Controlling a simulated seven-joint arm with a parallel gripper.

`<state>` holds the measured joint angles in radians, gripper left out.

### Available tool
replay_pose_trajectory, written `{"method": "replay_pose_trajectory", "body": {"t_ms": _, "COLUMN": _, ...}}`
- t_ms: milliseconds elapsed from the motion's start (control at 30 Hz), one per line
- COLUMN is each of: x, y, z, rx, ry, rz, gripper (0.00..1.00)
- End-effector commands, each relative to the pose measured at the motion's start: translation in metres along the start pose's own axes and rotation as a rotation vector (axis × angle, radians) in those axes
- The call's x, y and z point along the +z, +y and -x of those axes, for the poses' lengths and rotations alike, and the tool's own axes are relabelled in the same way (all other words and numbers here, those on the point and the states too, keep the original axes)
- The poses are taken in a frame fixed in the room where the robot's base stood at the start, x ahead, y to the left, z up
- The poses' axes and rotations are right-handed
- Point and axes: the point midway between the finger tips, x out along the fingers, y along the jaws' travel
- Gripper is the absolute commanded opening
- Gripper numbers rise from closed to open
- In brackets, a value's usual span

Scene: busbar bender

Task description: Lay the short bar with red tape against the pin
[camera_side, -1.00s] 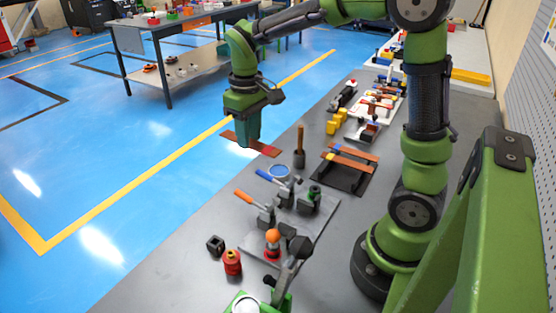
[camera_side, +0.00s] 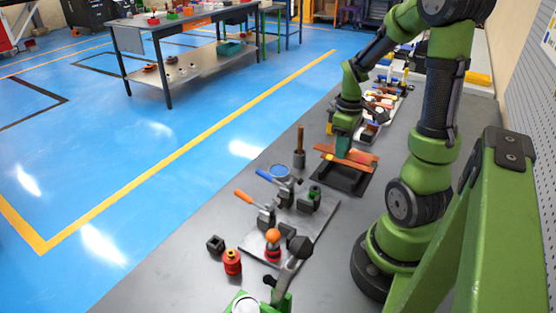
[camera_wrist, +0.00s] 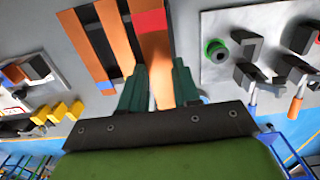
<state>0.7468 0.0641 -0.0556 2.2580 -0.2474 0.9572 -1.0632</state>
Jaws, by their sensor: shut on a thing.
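My gripper (camera_side: 342,154) is shut on the short copper bar with red tape. In the wrist view the bar (camera_wrist: 156,52) runs between the two green fingers (camera_wrist: 160,85), with its red tape (camera_wrist: 151,21) beyond them. In the side view my gripper is over the black rack (camera_side: 340,177), and the held bar is hard to separate from the rack's copper bars (camera_side: 362,158). A light grey plate (camera_side: 320,224) carries toggle clamps and a dark post with a green ring (camera_side: 315,192); the post also shows in the wrist view (camera_wrist: 215,48). I cannot tell for certain which part is the pin.
One rack bar has blue tape (camera_wrist: 105,86). A wooden-handled tool stands in a dark cup (camera_side: 299,158) beside the rack. A red canister (camera_side: 232,262) and a black block (camera_side: 215,244) stand at the front. The bench's left strip is mostly clear.

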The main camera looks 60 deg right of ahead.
Motion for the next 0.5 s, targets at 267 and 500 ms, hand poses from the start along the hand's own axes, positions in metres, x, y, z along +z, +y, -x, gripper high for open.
{"method": "replay_pose_trajectory", "body": {"t_ms": 267, "x": 0.000, "y": -0.001, "z": -0.035, "rx": -0.004, "ry": -0.002, "rz": -0.003, "gripper": 0.00}}
{"method": "replay_pose_trajectory", "body": {"t_ms": 500, "x": 0.000, "y": 0.000, "z": -0.057, "rx": 0.000, "ry": 0.001, "rz": -0.004, "gripper": 0.00}}
